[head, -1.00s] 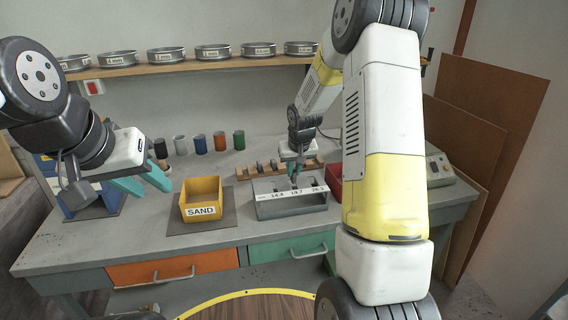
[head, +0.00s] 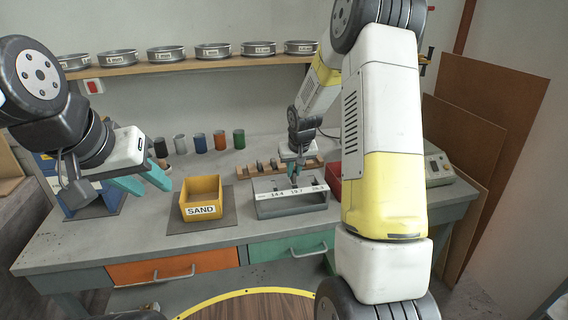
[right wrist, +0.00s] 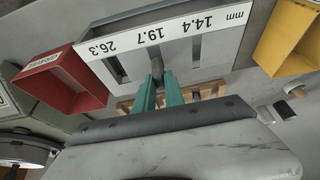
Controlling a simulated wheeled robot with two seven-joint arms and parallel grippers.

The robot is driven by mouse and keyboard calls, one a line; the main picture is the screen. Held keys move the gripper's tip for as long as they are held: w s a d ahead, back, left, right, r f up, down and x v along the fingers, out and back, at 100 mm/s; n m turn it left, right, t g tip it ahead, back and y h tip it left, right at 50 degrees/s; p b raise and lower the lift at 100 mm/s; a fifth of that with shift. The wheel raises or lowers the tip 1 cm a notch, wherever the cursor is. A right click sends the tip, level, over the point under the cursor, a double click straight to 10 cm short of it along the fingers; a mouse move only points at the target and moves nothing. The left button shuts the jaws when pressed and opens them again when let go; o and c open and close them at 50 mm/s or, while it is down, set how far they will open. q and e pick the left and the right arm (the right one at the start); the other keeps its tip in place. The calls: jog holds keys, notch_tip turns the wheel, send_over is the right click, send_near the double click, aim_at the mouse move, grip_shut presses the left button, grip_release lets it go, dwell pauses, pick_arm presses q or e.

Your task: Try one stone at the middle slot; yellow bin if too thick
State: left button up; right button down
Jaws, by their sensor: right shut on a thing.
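The grey gauge block (head: 290,208) stands on the bench with a white strip marked 14.4, 19.7 and 26.3 mm. My right gripper (head: 294,181) is over the block at its middle slot, pointing down. In the right wrist view its teal fingers (right wrist: 160,88) are shut on a dark stone (right wrist: 157,69), which is at the middle slot marked 19.7. How deep the stone sits in the slot I cannot tell. The yellow bin (head: 201,212), labelled SAND, is left of the block. My left gripper (head: 154,190) is open and empty, left of the yellow bin.
A wooden rack (head: 308,165) with several stones is behind the block. A red bin (right wrist: 62,82) is on the block's other side, mostly hidden by my right arm in the head view. Several coloured cups (head: 220,140) stand at the back. The bench front is clear.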

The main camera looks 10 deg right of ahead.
jog(key=shift+f, duration=0.85)
dwell(0.6)
dwell(0.4)
jog(key=c, duration=1.3)
grip_release()
jog(key=shift+c, duration=0.2)
jog(key=shift+r, duration=0.1)
jog(key=v, duration=0.7)
jog(key=shift+s+r, duration=0.2)
jog(key=shift+r, duration=0.15)
